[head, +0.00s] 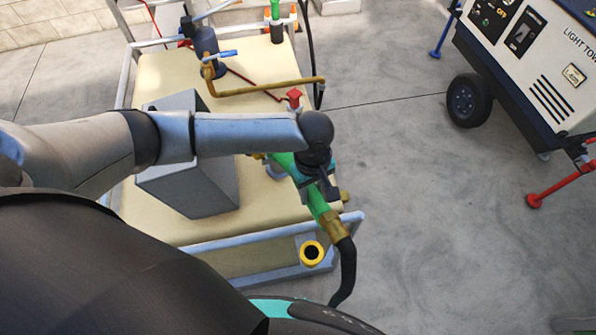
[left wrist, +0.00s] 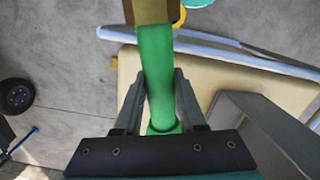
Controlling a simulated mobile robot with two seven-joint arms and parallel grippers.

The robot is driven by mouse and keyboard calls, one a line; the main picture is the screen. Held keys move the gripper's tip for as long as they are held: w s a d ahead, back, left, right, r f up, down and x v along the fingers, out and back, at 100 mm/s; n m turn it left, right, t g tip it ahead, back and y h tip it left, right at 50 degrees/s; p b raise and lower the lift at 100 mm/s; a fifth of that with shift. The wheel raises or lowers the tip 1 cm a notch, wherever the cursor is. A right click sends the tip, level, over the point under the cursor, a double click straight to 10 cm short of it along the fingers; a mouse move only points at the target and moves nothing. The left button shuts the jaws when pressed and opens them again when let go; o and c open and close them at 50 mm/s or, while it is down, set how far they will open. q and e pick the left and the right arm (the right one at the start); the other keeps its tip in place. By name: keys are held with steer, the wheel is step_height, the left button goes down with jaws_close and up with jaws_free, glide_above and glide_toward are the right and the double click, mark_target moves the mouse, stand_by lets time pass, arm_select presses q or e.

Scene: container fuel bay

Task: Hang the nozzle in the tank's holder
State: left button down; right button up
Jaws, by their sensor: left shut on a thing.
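The green nozzle (head: 319,204) is in my left gripper (head: 313,178), over the tank's front right corner. Its brass collar (head: 332,226) points down toward the front, and a black hose runs on from it. In the left wrist view the green tube (left wrist: 156,75) lies between the two fingers of the left gripper (left wrist: 159,92), which are shut on it. The beige tank (head: 255,65) stands below. A yellow-rimmed round opening (head: 312,252), possibly the holder, sits on the tank's front edge, just left of the collar and hose. My right gripper is not in view.
A grey box (head: 190,170) stands on the tank beside my left arm. A brass pipe (head: 265,88) and a red valve (head: 294,98) are behind. A white rail (head: 255,240) borders the front. A light tower (head: 530,65) stands right; concrete between is clear.

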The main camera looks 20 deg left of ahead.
arm_select(q)
step_height(320, 180, up, 3)
steer(key=shift+w+f+p, duration=0.1)
steer(key=shift+p, duration=1.1)
step_height(320, 180, up, 2)
steer(key=shift+r+p, duration=0.1)
steer(key=shift+p, duration=0.65)
steer(key=shift+r, duration=2.9)
